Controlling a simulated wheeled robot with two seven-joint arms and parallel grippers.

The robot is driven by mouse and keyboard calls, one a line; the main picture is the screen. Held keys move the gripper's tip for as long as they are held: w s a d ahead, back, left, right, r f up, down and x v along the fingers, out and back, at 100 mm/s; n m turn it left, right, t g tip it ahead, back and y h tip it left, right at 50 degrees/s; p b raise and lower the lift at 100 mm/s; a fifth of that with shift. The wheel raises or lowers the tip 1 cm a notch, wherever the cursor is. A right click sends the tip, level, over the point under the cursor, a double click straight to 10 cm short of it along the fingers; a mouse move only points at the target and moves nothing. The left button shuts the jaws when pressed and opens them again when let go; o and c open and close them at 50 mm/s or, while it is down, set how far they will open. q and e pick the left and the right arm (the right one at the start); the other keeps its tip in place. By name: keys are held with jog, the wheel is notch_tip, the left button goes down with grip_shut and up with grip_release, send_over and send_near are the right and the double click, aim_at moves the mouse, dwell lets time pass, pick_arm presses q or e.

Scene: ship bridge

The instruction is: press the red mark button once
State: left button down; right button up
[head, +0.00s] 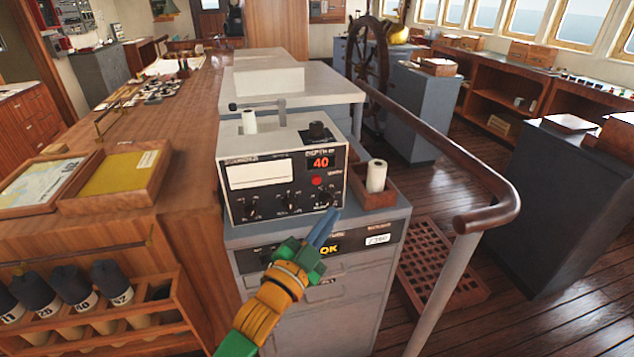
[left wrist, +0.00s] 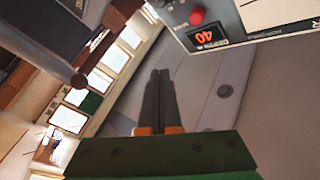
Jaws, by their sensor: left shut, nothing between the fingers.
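The red mark button (head: 316,180) is a small round red knob on the front of the depth sounder (head: 283,178), just below its red display reading 40. The button also shows in the left wrist view (left wrist: 197,16), at the top, beside the display. My left gripper (head: 328,222) is shut and empty. In the head view its fingertips are below and slightly right of the button, apart from it in the picture. In the left wrist view the closed fingers (left wrist: 158,85) point up the picture, with the button up and to their right. My right gripper is not in view.
A wooden box with a white paper roll (head: 376,176) stands right of the sounder. A curved wooden handrail (head: 470,165) runs along the right. A rack of dark-capped tubes (head: 100,310) and chart trays (head: 115,175) are at left.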

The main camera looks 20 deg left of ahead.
aim_at(316, 180)
pick_arm(q)
jog(key=shift+w+a+b, duration=0.45)
jog(key=shift+w+a, duration=0.3)
jog(key=shift+w, duration=0.35)
jog(key=shift+w+a+b, duration=0.5)
jog(key=shift+w+a, duration=0.3)
jog(key=shift+w, duration=0.35)
jog(key=shift+w+a+b, duration=0.45)
jog(key=shift+w+a, duration=0.3)
jog(key=shift+w, duration=0.35)
jog(key=shift+w, duration=0.1)
jog(key=shift+w+a, duration=0.25)
jog(key=shift+w+a, duration=0.25)
jog(key=shift+w, duration=0.15)
dwell(0.4)
jog(key=shift+s+d+p, duration=0.4)
jog(key=shift+s+d, duration=0.05)
jog(key=shift+s, duration=0.3)
